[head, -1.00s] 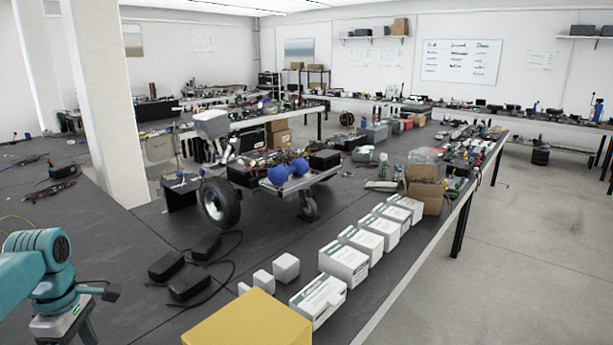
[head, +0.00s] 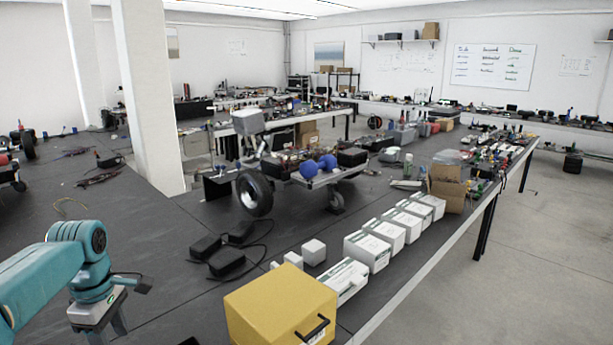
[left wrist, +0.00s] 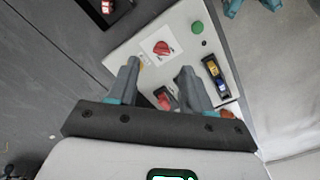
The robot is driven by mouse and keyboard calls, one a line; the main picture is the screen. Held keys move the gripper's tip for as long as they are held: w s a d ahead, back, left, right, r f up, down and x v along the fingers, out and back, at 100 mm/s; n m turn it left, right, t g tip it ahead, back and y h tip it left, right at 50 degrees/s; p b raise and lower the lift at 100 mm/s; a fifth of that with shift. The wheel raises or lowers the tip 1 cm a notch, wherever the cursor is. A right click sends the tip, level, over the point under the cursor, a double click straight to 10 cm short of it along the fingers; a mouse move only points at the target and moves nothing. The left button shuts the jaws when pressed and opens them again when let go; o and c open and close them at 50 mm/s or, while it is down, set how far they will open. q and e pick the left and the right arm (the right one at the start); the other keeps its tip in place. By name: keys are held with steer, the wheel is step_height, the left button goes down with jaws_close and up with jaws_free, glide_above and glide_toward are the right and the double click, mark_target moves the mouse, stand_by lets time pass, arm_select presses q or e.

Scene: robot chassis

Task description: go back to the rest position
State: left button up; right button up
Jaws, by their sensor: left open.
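My left arm comes in at the lower left of the head view, and its gripper (head: 108,326) points down, partly cut off by the bottom edge. In the left wrist view the two grey fingers of my left gripper (left wrist: 158,70) stand apart with nothing between them. A pale panel (left wrist: 150,25) lies beyond the fingers, with a red knob picture, a green button (left wrist: 197,28) and a black piece with yellow and blue parts (left wrist: 216,78). I cannot tell the gap between fingers and panel. My right gripper is not recognisable in either view.
A yellow box (head: 270,300) with a black handle stands at the front of the dark table. White cartons (head: 366,250) line its right edge. Black adapters with cables (head: 226,262) and a wheeled robot chassis (head: 300,178) stand behind. Bare tabletop (head: 165,250) lies beyond my left arm.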

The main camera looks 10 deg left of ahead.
arm_select(q)
steer(key=s+d+f+m+g+h, duration=0.1)
steer(key=s+d+f+m+g, duration=0.15)
steer(key=d+f, duration=0.7)
steer(key=s+d+f+m+g+h, duration=0.15)
steer(key=s+d+f, duration=0.35)
steer(key=f, duration=0.8)
steer(key=s+d+f+m+t+h, duration=0.1)
steer(key=s+d+f+m+t, duration=0.3)
steer(key=s+d+f+m, duration=0.9)
steer(key=shift+d+f, duration=0.2)
steer(key=shift+d, duration=0.6)
steer(key=shift+h, duration=0.25)
